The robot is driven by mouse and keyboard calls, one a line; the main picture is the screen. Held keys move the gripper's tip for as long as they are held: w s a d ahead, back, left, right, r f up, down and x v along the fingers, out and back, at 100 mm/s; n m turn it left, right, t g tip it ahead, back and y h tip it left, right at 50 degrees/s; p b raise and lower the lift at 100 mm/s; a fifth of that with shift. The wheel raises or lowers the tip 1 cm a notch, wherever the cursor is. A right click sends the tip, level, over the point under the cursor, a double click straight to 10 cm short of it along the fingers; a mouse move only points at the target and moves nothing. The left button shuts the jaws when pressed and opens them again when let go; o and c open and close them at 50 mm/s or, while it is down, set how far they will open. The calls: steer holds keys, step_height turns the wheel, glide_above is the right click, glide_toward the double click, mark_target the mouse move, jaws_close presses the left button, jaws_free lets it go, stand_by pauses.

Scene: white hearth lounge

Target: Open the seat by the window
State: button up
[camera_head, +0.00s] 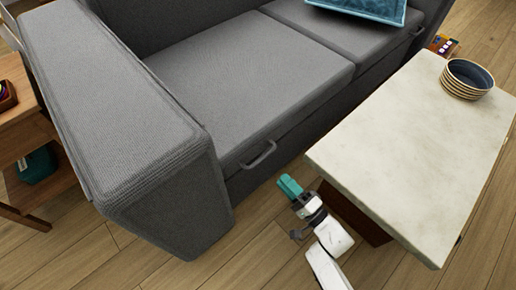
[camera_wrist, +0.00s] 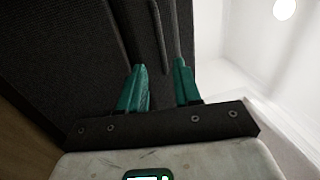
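A grey sofa (camera_head: 120,120) fills the left and middle of the head view, with two flat seat cushions. The near seat (camera_head: 250,75) lies flat and closed, with a dark bar handle (camera_head: 259,155) on its front edge. My gripper (camera_head: 291,186) is below and right of this handle, in front of the sofa and apart from the handle. In the wrist view its two teal fingers (camera_wrist: 162,82) stand apart with nothing clearly held between them. Dark sofa fabric (camera_wrist: 60,50) lies ahead of them; I cannot clearly make out the handle there. The window is not clearly in view.
A pale stone-topped table (camera_head: 410,140) with a stack of bowls (camera_head: 467,78) stands close right of my gripper. A blue cushion (camera_head: 365,8) lies on the far seat. A wooden side table (camera_head: 18,135) is at left. The wood floor (camera_head: 250,245) in front is clear.

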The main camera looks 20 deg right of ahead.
mark_target(263, 157)
steer(key=shift+b+x, duration=1.95)
steer(key=shift+x, duration=3.4)
steer(key=shift+r, duration=0.1)
jaws_close()
